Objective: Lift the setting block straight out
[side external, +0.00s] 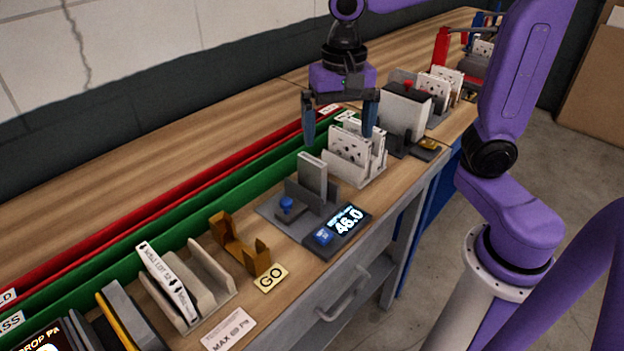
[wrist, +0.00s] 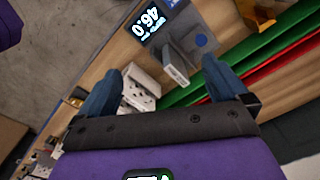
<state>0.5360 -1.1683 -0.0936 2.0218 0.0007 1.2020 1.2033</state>
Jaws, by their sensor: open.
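The setting block, which I take to be the light grey upright slab (side external: 313,172), stands in a dark grey gauge fixture (side external: 268,209) with a blue knob (side external: 286,203). In the wrist view the slab (wrist: 176,72) appears between the fingers and beyond them, near the blue knob (wrist: 201,40). My gripper (side external: 339,136) is open and empty, pointing down. It is above and behind the slab, near the white filter rack, and apart from the slab. In the wrist view both blue fingers of my gripper (wrist: 171,65) are spread wide.
A lit display (side external: 345,223) reading about 46.0 sits beside the fixture. A rack of white filters (side external: 352,154) stands just behind it. A brown bracket (side external: 240,244) and a beige holder with a white filter (side external: 167,283) are nearer. Green and red bins (side external: 190,198) run along the left.

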